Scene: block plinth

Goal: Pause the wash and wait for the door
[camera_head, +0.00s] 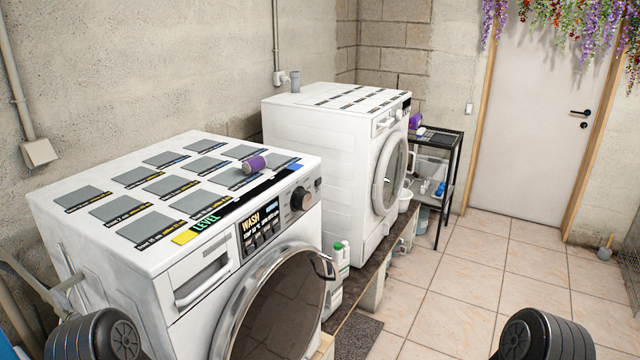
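A white washing machine (120,262) stands in the left foreground, turned at an angle. Its control panel (262,232) shows a lit display reading "WASH" with smaller text and several keys below, too small to read surely. A dark round knob (301,199) sits right of the display. The round dark-glass door (285,310) with a chrome rim appears shut; its handle (325,268) is at the right edge. A purple cylinder (254,164) lies on the top, near a strip marked "LEVEL". Neither of my grippers shows; only dark rounded parts of my arms show at the bottom corners.
A second white machine (310,150) stands behind on a block plinth. Green-capped bottles (337,270) stand between the machines. A black shelf (447,190) and a closed room door (535,110) are at the back. The tiled floor (480,270) at the right is mostly clear.

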